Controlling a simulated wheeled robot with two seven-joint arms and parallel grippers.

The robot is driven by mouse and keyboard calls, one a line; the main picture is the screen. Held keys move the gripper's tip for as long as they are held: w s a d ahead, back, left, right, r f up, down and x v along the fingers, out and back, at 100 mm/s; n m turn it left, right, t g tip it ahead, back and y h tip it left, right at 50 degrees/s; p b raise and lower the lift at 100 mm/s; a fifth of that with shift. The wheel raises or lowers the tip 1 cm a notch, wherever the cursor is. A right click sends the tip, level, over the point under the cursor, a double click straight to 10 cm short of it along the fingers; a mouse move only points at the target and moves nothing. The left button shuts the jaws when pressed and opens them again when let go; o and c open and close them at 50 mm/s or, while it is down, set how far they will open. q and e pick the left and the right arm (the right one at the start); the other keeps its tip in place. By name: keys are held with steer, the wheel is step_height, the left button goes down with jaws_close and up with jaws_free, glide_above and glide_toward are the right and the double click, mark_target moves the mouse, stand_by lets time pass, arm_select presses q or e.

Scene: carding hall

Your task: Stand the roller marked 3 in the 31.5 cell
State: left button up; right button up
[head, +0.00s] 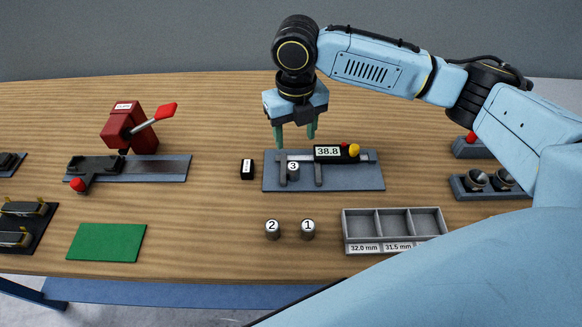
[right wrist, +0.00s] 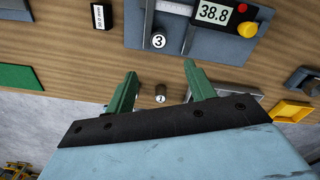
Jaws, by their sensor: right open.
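The roller marked 3 (head: 293,170) stands on the grey plate of the caliper gauge (head: 350,175), between its jaws and close to the left one; the display reads 38.8. It also shows in the right wrist view (right wrist: 158,41). My right gripper (head: 295,134) is open and empty, above and behind that roller in the head view. The sorting tray (head: 396,246) stands at front right; its left cell is labelled 32.0 mm and its middle cell 31.5 mm. The right cell's label is hidden by my arm. All three cells look empty. My left gripper is out of view.
The rollers marked 2 (head: 272,230) and 1 (head: 307,230) stand left of the tray. A small black labelled block (head: 247,169) is left of the gauge. A green mat (head: 106,242) and a red-levered device (head: 132,128) are farther left. Metal cups (head: 476,180) stand at right.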

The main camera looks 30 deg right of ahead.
glide_above(293, 166)
steer(key=s, duration=0.1)
step_height(293, 166, down, 6)
steer(key=shift+r, duration=0.15)
steer(key=shift+w+f+b, duration=0.2)
steer(key=shift+w+f, duration=0.05)
steer(key=shift+f, duration=1.15)
steer(key=shift+w+f+b, duration=0.2)
steer(key=shift+f, duration=1.15)
jaws_close()
